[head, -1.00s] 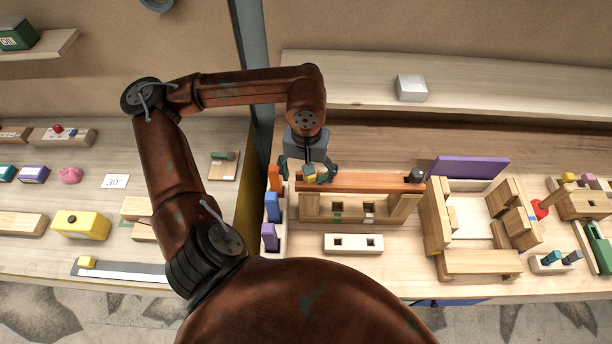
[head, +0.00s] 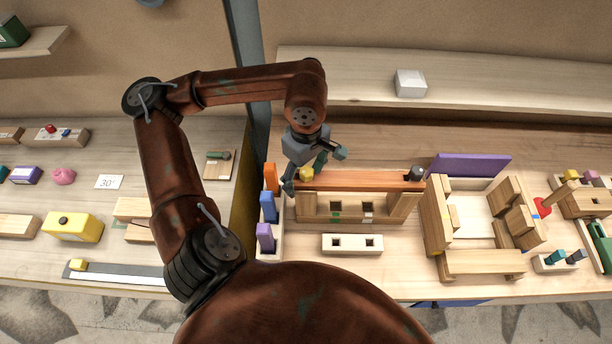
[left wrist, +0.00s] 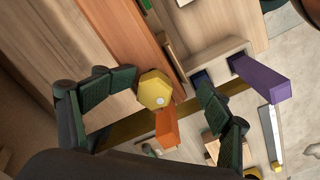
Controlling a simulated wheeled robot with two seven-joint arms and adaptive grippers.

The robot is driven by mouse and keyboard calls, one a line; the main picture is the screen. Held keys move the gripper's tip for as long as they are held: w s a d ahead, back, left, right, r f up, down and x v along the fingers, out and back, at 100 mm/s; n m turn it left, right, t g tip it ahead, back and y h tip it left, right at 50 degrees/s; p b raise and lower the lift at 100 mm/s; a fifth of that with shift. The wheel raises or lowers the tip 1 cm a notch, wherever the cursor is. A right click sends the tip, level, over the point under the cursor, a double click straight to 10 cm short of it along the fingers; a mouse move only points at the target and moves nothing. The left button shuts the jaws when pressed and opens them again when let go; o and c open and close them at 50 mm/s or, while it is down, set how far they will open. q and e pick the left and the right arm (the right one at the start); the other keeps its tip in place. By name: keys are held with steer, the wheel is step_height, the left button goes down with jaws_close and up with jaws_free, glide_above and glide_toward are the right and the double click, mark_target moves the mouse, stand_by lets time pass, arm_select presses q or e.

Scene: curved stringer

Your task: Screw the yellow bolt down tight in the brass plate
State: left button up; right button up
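The yellow bolt (head: 306,175) stands at the left end of the orange-brown wooden bar (head: 365,181). Its hexagonal head (left wrist: 155,89) faces the camera in the left wrist view. My left gripper (head: 315,169) is open above it, with one finger on each side. In the left wrist view the fingers (left wrist: 163,98) are wide apart, with gaps to the bolt head. I cannot make out the brass plate under the bolt, nor how deep the bolt sits. My right gripper is in neither view.
A dark knob (head: 414,174) stands at the bar's right end. Orange, blue and purple (head: 265,238) blocks stand in a rack close to the left. A pale block with two square holes (head: 352,243) lies in front. A wooden frame (head: 478,263) is to the right.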

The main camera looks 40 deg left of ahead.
arm_select(q)
steer(key=shift+n, duration=0.4)
steer(key=shift+r, duration=0.15)
steer(key=shift+r, duration=0.4)
steer(key=shift+c, duration=0.4)
